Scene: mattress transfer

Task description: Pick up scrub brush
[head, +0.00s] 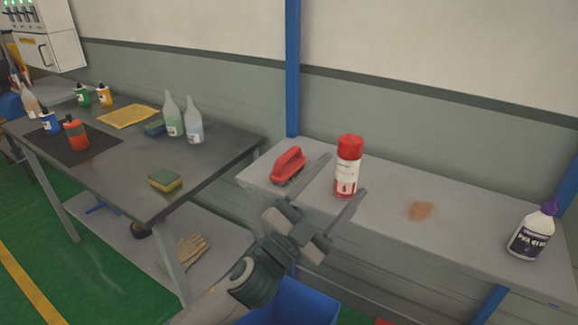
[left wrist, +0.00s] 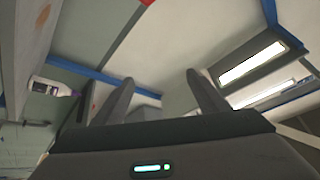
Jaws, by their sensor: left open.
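The red scrub brush (head: 288,163) lies on the light grey bench (head: 385,212), near its left end, bristles down. My left gripper (head: 343,175) is open and empty. In the head view its fingers show in front of the bench, just right of the brush, with the red and white spray can (head: 348,168) showing between them. I cannot tell how far apart the gripper and the bench are. The left wrist view shows the two open fingers (left wrist: 165,95) pointing toward the wall and ceiling, with no brush visible. My right gripper is not in view.
A PVA glue bottle (head: 533,232) stands at the bench's right end, and a brown stain (head: 421,210) marks its top. A dark table (head: 215,150) at left holds bottles, sponges and a yellow cloth (head: 129,116). A blue bin (head: 300,303) is below the bench.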

